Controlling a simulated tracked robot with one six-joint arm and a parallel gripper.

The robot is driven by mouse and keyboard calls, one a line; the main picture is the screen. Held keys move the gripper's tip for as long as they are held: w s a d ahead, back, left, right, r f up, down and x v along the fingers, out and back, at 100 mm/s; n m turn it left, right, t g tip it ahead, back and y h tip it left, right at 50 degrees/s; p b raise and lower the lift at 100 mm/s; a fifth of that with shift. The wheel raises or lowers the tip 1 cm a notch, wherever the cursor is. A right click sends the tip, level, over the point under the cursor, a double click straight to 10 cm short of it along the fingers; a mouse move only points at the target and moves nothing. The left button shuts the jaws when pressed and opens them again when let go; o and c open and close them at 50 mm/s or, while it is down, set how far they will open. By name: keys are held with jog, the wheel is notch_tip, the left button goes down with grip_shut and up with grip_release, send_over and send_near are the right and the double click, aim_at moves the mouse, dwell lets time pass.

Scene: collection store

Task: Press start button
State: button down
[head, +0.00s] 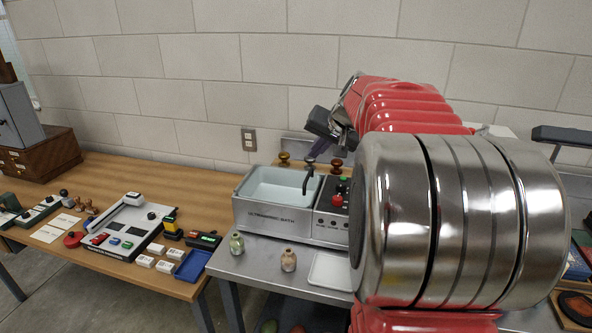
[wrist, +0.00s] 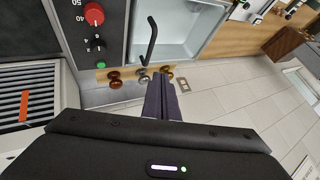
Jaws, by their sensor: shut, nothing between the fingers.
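The ultrasonic bath (head: 272,222) is a grey unit with a basin on the left and a dark control panel on the right. A green button (wrist: 101,64), likely the start button, sits at one end of this panel, beside a small black knob (wrist: 95,44) and a larger red knob (wrist: 94,14). The green button also shows in the head view (head: 343,179), close to my arm. My gripper (head: 312,157) is above the back of the bath, its fingers shut and empty. In the wrist view the fingers (wrist: 162,80) point beside the panel, apart from the button.
Several stamp-like knobbed objects (wrist: 142,75) stand behind the bath near the wall. Two small jars (head: 288,260) and a white tray (head: 330,270) are in front. The wooden table (head: 130,175) holds devices and boxes.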

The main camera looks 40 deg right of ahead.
aim_at(343, 179)
jog(key=d+m+h, duration=0.1)
jog(key=d+m, duration=0.1)
jog(key=d, duration=1)
jog(key=shift+d+f+t, duration=0.2)
jog(key=shift+f+t, duration=0.1)
jog(key=shift+f, duration=0.1)
jog(key=shift+f, duration=0.1)
jog(key=shift+f, duration=4.3)
jog(key=shift+f, duration=0.1)
jog(key=shift+f, duration=0.25)
jog(key=shift+f, duration=0.45)
jog(key=shift+r, duration=0.85)
